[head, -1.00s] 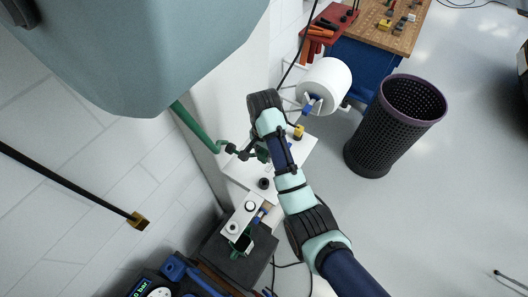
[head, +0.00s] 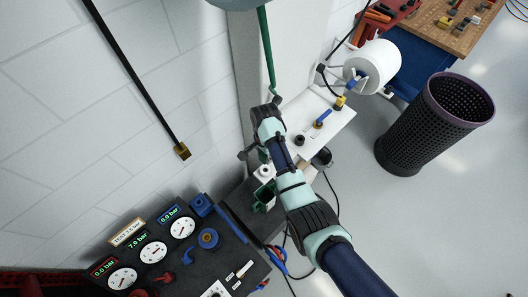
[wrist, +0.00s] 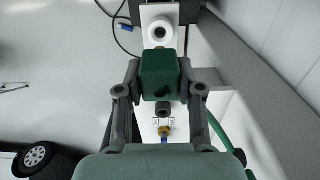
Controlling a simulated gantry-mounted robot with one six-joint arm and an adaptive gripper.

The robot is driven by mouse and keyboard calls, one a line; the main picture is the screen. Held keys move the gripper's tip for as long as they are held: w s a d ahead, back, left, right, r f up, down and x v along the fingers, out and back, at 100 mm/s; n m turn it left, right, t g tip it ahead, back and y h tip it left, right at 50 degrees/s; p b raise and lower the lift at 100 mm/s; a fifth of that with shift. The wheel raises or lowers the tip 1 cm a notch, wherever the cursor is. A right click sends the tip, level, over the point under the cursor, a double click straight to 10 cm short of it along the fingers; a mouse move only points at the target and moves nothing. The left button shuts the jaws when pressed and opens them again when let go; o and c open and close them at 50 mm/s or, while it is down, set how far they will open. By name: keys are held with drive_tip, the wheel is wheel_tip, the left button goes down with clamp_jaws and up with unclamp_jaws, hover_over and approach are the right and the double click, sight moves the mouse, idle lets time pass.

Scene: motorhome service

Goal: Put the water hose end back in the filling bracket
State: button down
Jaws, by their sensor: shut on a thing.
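My gripper (wrist: 160,88) is shut on a green block-shaped hose end (wrist: 160,72), which sits between its two grey fingers in the wrist view. In the head view, my gripper (head: 255,154) is beside the wall, partly hidden by my own wrist. The green hose (head: 267,50) comes down from above behind my wrist, and it also shows at the right of the wrist view (wrist: 216,128). A white bracket with a round fitting (wrist: 160,32) lies just beyond the hose end. In the head view, a green open holder (head: 263,197) is below my gripper; whether it is the filling bracket I cannot tell.
A white shelf (head: 335,122) with a blue-handled valve stands right of my gripper. A dark gauge panel (head: 205,262) is at lower left. A black rod with a brass tip (head: 182,151) hangs by the wall. A paper roll (head: 378,62) and a mesh bin (head: 430,125) stand right.

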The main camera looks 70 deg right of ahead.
drive_tip(key=shift+d, duration=0.2)
drive_tip(key=shift+r, duration=0.15)
drive_tip(key=shift+f+b, duration=1.8)
drive_tip(key=shift+f, duration=1.2)
drive_tip(key=shift+f, duration=0.2)
drive_tip(key=shift+f+b, duration=1.15)
drive_tip(key=shift+f, duration=0.75)
drive_tip(key=c, duration=0.7)
unclamp_jaws()
drive_tip(key=shift+r, duration=0.1)
drive_tip(key=shift+o, duration=0.2)
drive_tip(key=shift+r, duration=0.1)
